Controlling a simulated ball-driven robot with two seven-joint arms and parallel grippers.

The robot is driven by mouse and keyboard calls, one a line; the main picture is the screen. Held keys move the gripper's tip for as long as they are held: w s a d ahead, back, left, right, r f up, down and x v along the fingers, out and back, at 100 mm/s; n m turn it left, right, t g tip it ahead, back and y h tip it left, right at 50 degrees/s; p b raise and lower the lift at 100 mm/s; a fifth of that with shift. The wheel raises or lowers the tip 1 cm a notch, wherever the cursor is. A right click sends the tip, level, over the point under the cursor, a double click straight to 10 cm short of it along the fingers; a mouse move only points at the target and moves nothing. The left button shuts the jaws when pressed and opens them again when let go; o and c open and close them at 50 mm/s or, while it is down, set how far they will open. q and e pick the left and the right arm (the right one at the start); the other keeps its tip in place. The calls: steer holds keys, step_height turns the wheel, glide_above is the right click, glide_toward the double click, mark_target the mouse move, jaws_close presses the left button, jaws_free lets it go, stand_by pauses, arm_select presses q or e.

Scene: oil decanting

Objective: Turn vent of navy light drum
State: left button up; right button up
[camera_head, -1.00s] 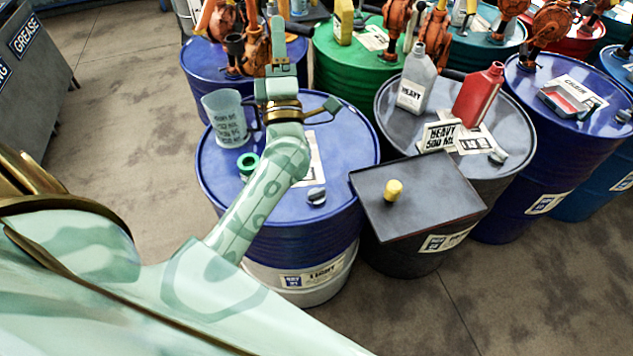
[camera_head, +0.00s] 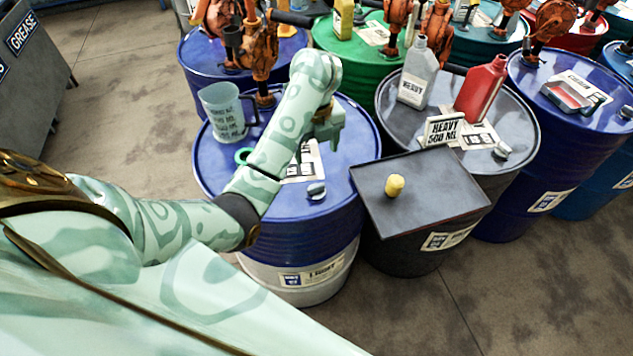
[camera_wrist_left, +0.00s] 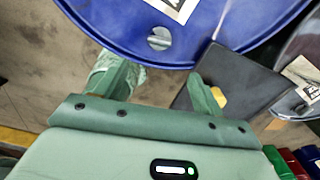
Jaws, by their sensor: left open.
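The navy light drum (camera_head: 356,182) stands in the middle of the head view, with a white band and a LIGHT label low on its side. Its vent (camera_head: 316,191) is a small silver-grey cap on the lid near the front rim. The vent also shows in the left wrist view (camera_wrist_left: 159,39), beyond the fingertips. My left gripper (camera_head: 326,132) is above the drum lid, behind the vent in the head view, partly hidden by my forearm. In the left wrist view its two fingers (camera_wrist_left: 157,80) are apart with nothing between them. My right gripper is not in view.
On the lid stand a clear measuring jug (camera_head: 224,112), an orange pump (camera_head: 263,55) and a green ring (camera_head: 243,156), partly hidden. A dark tray (camera_head: 430,210) with a yellow knob (camera_head: 394,185) stands at right. A grey heavy drum (camera_head: 525,125) carries bottles.

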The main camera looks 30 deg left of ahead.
mark_target(316, 186)
arm_select(q)
step_height(316, 186, down, 14)
steer(key=b, duration=0.7)
steer(key=shift+r, duration=0.25)
steer(key=c, duration=1)
